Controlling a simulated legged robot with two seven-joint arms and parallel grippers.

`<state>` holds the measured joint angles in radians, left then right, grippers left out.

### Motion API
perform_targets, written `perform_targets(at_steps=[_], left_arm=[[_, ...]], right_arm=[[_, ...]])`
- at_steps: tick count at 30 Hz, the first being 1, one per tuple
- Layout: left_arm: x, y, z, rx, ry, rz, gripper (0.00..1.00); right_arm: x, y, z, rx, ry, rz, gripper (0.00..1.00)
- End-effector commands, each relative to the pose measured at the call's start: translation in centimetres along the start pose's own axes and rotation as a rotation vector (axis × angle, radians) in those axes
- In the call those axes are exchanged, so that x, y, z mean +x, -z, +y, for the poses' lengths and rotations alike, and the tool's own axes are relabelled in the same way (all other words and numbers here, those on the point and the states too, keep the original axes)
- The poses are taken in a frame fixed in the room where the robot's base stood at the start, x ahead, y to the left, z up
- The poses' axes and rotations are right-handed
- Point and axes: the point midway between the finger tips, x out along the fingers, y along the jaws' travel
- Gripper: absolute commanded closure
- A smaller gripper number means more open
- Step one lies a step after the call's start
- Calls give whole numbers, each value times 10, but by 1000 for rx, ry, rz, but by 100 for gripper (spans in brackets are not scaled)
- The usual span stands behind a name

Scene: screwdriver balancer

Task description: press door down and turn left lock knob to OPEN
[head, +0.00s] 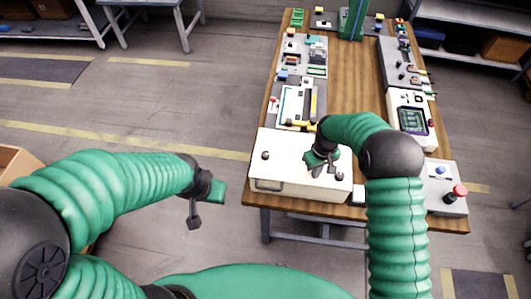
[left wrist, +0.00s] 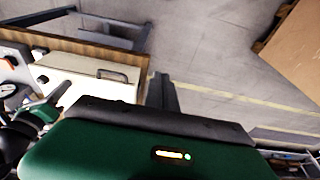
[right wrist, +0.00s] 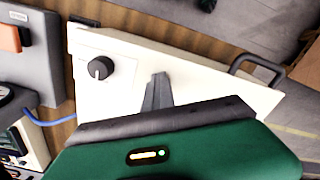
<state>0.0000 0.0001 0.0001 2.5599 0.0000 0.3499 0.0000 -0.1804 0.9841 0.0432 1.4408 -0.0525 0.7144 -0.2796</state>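The white box with its flat door (head: 290,150) sits on the near left of the table; the door looks flat and shut. Its left black knob (head: 265,155) is at the left side, and a right knob (head: 338,177) is near the right front corner. That right knob also shows in the right wrist view (right wrist: 98,68), its pointer visible but its lettering unreadable. A handle (head: 267,186) is on the front. My right gripper (head: 317,172) points down over the door, near the right knob; its fingers look shut and empty, and contact is unclear. My left gripper (head: 194,218) hangs left of the table, shut and empty.
A grey box with a red button (head: 458,191) stands to the right, and a panel with a green screen (head: 411,119) behind it. More devices line both table sides. A yellow-handled tool (head: 301,123) lies behind the white box. Floor left of the table is clear.

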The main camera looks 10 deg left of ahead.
Motion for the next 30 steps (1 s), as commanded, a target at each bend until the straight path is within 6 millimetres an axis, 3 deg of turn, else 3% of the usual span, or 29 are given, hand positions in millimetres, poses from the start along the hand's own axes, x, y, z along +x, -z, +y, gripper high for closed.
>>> perform_targets(at_steps=[10,14,16,21,27,30], left_arm=[[1,0,0,0,0,0,100],[2,7,2,49,0,-5,83],[4,23,6,163,0,-16,74],[20,93,32,719,-23,-69,52],[48,175,75,1472,-109,-108,50],[61,205,89,1773,-155,-103,50]], right_arm=[[4,-2,0,-1,2,-7,100],[5,-2,0,-1,2,-8,100],[5,-3,-1,-1,3,-9,100],[5,-3,-1,0,4,-11,100],[6,-4,-1,0,4,-12,100],[6,-4,-1,0,4,-12,100]])
